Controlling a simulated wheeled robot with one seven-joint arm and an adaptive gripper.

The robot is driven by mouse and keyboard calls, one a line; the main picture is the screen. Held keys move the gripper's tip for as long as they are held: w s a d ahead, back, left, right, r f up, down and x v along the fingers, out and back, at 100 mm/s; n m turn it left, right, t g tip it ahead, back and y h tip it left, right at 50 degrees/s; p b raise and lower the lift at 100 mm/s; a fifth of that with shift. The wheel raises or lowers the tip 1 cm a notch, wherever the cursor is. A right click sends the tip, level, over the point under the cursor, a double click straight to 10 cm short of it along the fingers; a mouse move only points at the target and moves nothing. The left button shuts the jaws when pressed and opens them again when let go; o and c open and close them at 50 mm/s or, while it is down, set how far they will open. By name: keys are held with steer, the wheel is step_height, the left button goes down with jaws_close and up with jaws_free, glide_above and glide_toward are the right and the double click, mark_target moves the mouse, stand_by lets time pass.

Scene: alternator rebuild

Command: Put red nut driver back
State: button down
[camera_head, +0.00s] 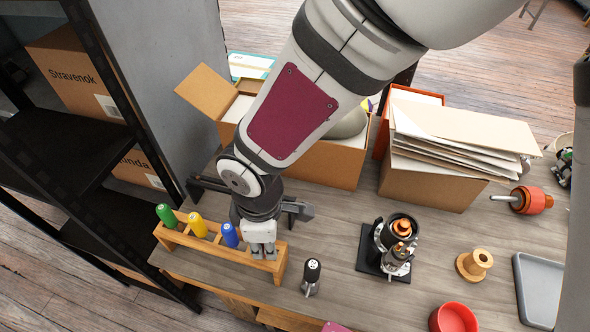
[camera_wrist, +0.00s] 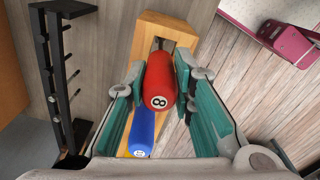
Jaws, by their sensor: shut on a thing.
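The red nut driver (camera_wrist: 160,82), with an 8 on its handle end, is between the teal-padded fingers of my gripper (camera_wrist: 161,74) in the wrist view. My gripper is shut on its handle. In the head view my gripper (camera_head: 263,251) is at the right end of the wooden rack (camera_head: 207,250) and hides the red driver. The rack also shows in the wrist view (camera_wrist: 168,28), under the red handle. The red driver's shaft is hidden, so I cannot tell how far it is in a slot. A blue driver (camera_head: 230,235) stands beside it in the rack.
Green (camera_head: 166,216) and yellow (camera_head: 197,225) drivers stand farther left in the rack. An alternator assembly (camera_head: 394,247) sits farther right. Cardboard boxes (camera_head: 325,163) stand behind. A dark rail (camera_head: 210,186) lies behind the rack.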

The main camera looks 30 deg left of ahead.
steer(key=c, duration=1.3)
jaws_free()
